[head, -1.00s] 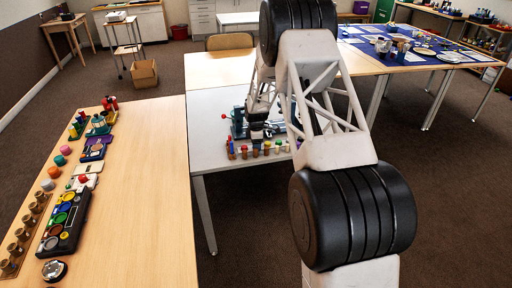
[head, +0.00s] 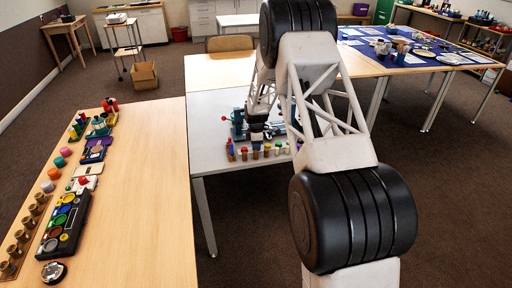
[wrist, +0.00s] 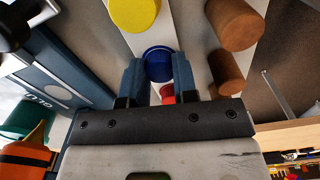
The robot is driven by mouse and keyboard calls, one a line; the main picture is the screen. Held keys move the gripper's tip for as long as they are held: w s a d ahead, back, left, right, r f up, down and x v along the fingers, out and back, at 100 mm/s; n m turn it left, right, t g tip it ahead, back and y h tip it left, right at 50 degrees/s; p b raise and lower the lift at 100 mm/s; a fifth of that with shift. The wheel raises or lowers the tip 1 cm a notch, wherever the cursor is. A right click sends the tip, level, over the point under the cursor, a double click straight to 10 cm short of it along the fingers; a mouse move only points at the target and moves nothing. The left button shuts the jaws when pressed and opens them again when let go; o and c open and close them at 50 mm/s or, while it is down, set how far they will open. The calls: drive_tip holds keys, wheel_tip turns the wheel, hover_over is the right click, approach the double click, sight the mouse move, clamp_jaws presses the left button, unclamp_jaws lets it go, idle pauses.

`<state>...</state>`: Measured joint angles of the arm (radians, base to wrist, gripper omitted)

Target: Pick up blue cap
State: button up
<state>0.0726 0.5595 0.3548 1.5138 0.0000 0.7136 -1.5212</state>
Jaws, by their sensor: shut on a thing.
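The blue cap (wrist: 158,66) is round and dark blue. In the wrist view it sits between the two blue-grey fingers of my gripper (wrist: 159,80), which are shut on it. A small red part (wrist: 167,94) shows just below the cap, between the fingers; I cannot tell what it belongs to. In the head view my gripper (head: 257,134) is over the row of pegs on the white table, small and partly hidden by my arm. I cannot make out the cap clearly there.
In the wrist view a yellow cap (wrist: 134,12) and brown wooden pegs (wrist: 234,24) stand close by. A blue-grey device (wrist: 62,68) is at the left. A wooden table (head: 140,200) holds other sorting sets.

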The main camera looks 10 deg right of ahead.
drive_tip(key=shift+r, duration=0.7)
wheel_tip(320, 180, up, 2)
drive_tip(key=s, duration=0.5)
drive_tip(key=s+r, duration=0.1)
drive_tip(key=s, duration=0.4)
drive_tip(key=s+a, duration=0.1)
drive_tip(key=s, duration=0.5)
drive_tip(key=shift+r, duration=0.25)
drive_tip(key=shift+w, duration=0.1)
drive_tip(key=w+d+r+m, duration=0.1)
drive_tip(key=w+d+m, duration=0.1)
drive_tip(key=w, duration=0.7)
drive_tip(key=w+d+r+m, duration=0.1)
drive_tip(key=w+d+m, duration=0.2)
drive_tip(key=w, duration=0.6)
drive_tip(key=w+d+r+m, duration=0.2)
drive_tip(key=w+m, duration=0.3)
drive_tip(key=w, duration=0.4)
drive_tip(key=shift+w+d+m, duration=0.2)
drive_tip(key=shift+d+m, duration=0.2)
drive_tip(key=shift+d, duration=0.25)
drive_tip(key=shift+w+d+m, duration=0.25)
drive_tip(key=shift+w+m, duration=0.05)
drive_tip(key=shift+w, duration=0.3)
drive_tip(key=shift+w+d+m, duration=0.25)
drive_tip(key=shift+w+m, duration=0.05)
drive_tip(key=shift+w, duration=0.3)
drive_tip(key=shift+r, duration=0.1)
drive_tip(key=shift+f, duration=0.25)
